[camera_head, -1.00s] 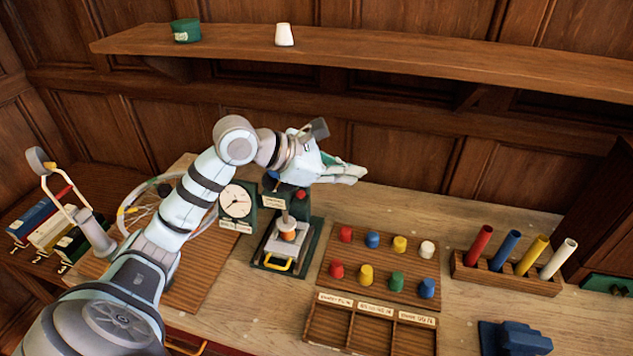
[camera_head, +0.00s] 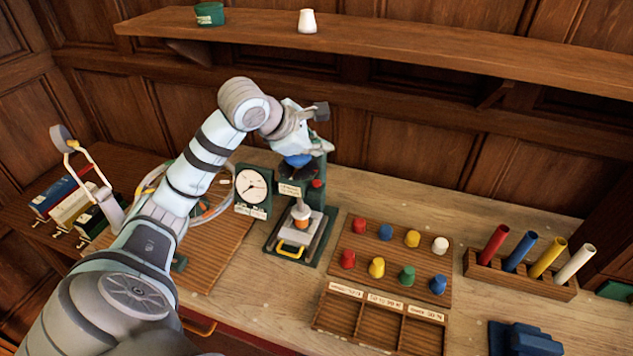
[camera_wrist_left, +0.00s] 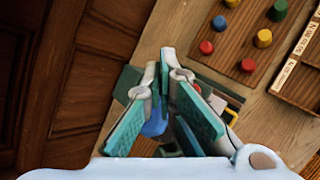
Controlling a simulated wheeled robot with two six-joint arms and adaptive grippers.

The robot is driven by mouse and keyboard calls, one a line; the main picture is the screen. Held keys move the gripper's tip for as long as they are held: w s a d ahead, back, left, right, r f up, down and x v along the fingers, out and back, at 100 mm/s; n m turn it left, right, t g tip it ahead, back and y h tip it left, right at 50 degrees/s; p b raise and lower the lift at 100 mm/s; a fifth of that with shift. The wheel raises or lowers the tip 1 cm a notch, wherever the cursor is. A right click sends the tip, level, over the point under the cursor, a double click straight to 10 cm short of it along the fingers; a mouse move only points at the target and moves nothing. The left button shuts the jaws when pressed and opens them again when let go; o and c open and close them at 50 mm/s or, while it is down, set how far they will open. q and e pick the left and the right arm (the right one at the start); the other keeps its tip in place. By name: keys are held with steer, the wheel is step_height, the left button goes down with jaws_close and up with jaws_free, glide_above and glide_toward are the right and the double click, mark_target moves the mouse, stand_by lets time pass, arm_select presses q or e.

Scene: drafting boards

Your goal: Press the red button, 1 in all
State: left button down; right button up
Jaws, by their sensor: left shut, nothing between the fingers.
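The red button (camera_head: 318,184) shows as a small red cap on the right side of a dark green stand (camera_head: 325,215) with a gauge beside it. My left gripper (camera_head: 322,145) is above and behind the stand's top, with its fingers pointing right and down. My right gripper is not in view.
A round dial (camera_head: 252,186) stands left of the stand. A yellow handle (camera_head: 290,250) is at its front. A board of coloured pegs (camera_head: 395,262), a sorting tray (camera_head: 380,325) and a rack of coloured tubes (camera_head: 520,275) lie to the right. A shelf (camera_head: 400,55) runs above.

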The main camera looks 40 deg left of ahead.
mark_target(319, 184)
arm_select(q)
step_height(319, 184, down, 6)
steer(key=b, duration=0.4)
steer(key=shift+f, duration=0.2)
steer(key=shift+r, duration=0.1)
stand_by(0.9)
steer(key=shift+f+b, duration=0.45)
steer(key=shift+b, duration=0.2)
steer(key=shift+f+b, duration=0.45)
stand_by(0.3)
steer(key=shift+r, duration=0.15)
steer(key=shift+r+p, duration=0.75)
